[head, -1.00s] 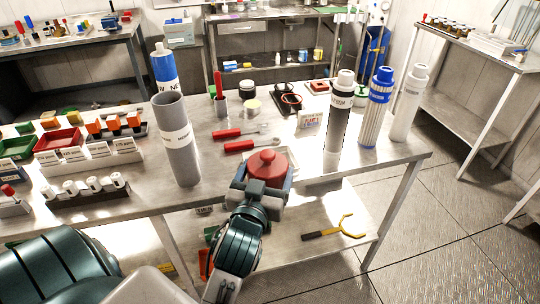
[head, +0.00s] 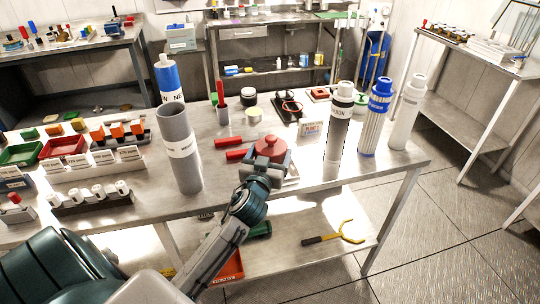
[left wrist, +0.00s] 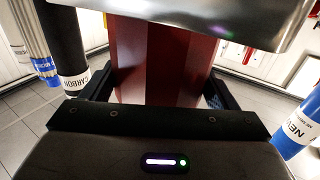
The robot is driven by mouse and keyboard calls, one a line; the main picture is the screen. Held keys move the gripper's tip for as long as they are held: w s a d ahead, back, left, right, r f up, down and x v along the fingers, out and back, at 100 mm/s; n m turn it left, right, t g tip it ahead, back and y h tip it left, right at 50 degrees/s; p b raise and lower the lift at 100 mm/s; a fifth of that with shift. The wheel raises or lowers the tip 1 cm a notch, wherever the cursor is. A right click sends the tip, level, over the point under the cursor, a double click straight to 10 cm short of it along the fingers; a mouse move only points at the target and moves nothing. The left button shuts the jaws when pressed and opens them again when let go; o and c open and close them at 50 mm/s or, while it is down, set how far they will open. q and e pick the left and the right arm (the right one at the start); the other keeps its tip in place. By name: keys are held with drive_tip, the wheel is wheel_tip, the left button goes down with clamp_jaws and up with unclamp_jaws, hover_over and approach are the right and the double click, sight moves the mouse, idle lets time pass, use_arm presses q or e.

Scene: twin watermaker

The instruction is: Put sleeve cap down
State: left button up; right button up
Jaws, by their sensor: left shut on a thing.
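The red sleeve cap (head: 271,147), a round lid with a knob on top, is at the table's front half in the head view. My left gripper (head: 262,172) is shut on it from the front side. In the left wrist view the cap's red side (left wrist: 165,65) fills the space between the two dark fingers. The grey open-topped sleeve (head: 180,150) stands upright to the left, apart from the cap. Whether the cap touches the table (head: 225,190) is hidden by my gripper. My right gripper is not in view.
A dark-banded cartridge (head: 338,125), a blue-capped one (head: 377,115) and a white one (head: 406,118) stand to the right. A blue-and-white bottle (head: 168,82) stands behind the sleeve.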

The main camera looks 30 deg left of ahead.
use_arm(q)
drive_tip(key=shift+f, duration=0.55)
drive_tip(key=o, duration=1)
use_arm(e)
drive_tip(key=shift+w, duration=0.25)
use_arm(q)
drive_tip(key=shift+r, duration=0.15)
drive_tip(key=v, duration=0.1)
drive_tip(key=b+v, duration=0.1)
drive_tip(key=v, duration=0.2)
drive_tip(key=shift+s+d+f, duration=0.15)
drive_tip(key=shift+s+f, duration=0.2)
drive_tip(key=b+v, duration=0.2)
drive_tip(key=v, duration=0.5)
drive_tip(key=shift+s+r, duration=0.2)
drive_tip(key=shift+r, duration=0.05)
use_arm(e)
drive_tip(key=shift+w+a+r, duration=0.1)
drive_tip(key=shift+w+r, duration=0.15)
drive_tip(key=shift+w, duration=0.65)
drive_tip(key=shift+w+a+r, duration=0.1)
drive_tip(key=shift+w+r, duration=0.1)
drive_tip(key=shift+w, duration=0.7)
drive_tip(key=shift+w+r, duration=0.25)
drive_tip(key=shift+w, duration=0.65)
